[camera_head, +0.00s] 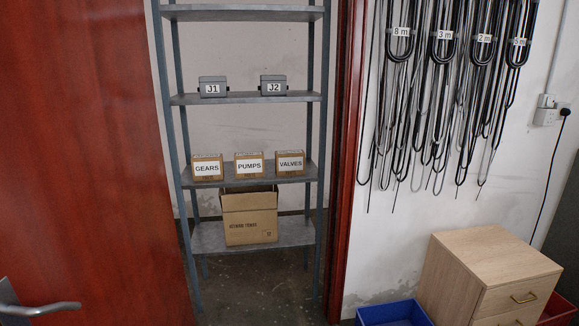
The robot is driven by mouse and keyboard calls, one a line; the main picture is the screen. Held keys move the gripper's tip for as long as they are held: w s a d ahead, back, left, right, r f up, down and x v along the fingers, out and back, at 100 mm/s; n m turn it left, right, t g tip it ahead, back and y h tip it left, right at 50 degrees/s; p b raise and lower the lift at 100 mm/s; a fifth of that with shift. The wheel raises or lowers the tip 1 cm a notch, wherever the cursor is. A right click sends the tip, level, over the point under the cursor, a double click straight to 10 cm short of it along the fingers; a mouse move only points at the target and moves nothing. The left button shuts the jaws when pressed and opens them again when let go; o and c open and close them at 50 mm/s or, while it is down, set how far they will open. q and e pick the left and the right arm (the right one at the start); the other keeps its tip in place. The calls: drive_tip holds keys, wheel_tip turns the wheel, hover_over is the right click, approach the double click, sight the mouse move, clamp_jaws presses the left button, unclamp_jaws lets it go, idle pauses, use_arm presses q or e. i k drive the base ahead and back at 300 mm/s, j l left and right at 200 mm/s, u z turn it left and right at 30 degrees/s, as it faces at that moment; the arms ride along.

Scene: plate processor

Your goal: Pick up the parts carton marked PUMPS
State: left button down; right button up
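The parts carton marked PUMPS (249,167) is a small brown box with a white label. It stands upright on a middle shelf of a grey metal rack, between the carton marked GEARS (207,169) and the carton marked VALVES (290,164). Small gaps separate the three cartons. The rack stands beyond a doorway, and the cartons' fronts face me. Neither of my grippers is in view.
A reddish wooden door (85,150) with a handle fills the left. Grey boxes J1 (212,87) and J2 (273,85) sit a shelf above; a large open cardboard box (249,217) sits below. A drawer cabinet (485,275) and blue bin (394,313) stand right of the doorway.

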sight(247, 165)
drive_tip(key=i, duration=1.3)
drive_tip(key=l+z, duration=0.05)
drive_tip(key=l, duration=0.05)
